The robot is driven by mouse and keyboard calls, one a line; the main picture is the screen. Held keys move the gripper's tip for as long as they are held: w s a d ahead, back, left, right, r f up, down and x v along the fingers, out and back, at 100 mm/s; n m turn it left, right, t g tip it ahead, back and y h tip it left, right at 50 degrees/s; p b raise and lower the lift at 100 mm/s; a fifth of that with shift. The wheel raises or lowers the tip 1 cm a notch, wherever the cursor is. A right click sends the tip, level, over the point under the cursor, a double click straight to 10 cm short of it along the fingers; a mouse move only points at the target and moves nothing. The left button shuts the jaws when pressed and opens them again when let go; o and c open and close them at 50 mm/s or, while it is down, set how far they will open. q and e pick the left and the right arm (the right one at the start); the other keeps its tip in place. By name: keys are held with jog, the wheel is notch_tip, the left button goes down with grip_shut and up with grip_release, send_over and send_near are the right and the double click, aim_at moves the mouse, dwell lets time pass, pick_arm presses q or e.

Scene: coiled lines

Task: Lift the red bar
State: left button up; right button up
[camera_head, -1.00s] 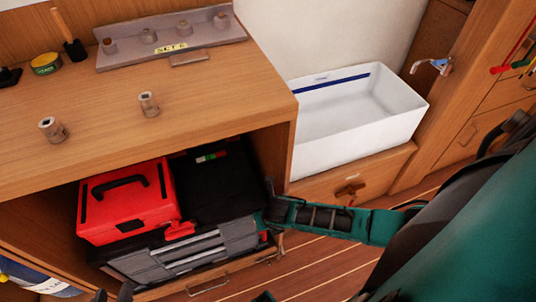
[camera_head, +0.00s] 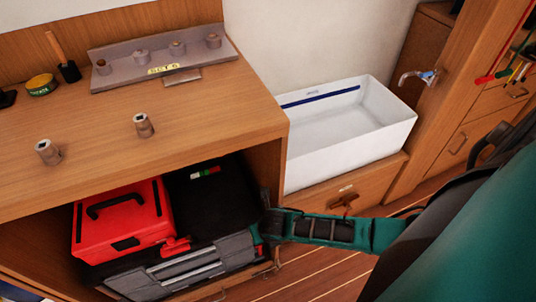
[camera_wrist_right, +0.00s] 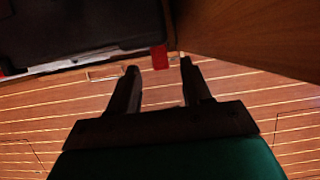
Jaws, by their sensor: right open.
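A short red bar (camera_wrist_right: 159,56) shows in the right wrist view at the end of a black case (camera_wrist_right: 80,25), just beyond and between my fingertips. In the head view this spot is hidden by my right gripper. A similar red latch (camera_head: 176,245) sits on the front of the black case (camera_head: 212,205), below the red toolbox (camera_head: 122,222). My right gripper (camera_wrist_right: 158,66) is open, with nothing between its fingers. In the head view my right gripper (camera_head: 267,222) is at the right end of the case. My left gripper is not in view.
The case and toolbox stand in an open cabinet (camera_head: 272,160), whose side panel is close to my right gripper. The counter (camera_head: 200,110) above holds metal sockets and a rack. A white basin (camera_head: 350,145) stands to the right. Plank floor (camera_wrist_right: 235,95) lies open below.

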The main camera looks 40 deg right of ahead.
pick_arm(q)
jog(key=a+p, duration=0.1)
jog(key=p, duration=0.1)
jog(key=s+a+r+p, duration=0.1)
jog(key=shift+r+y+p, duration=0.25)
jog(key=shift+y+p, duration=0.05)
jog(key=shift+p, duration=0.05)
pick_arm(e)
jog(key=d+v, duration=0.1)
jog(key=v, duration=0.9)
jog(key=shift+a+r, duration=0.25)
jog(key=shift+a, duration=0.2)
jog(key=shift+s, duration=0.1)
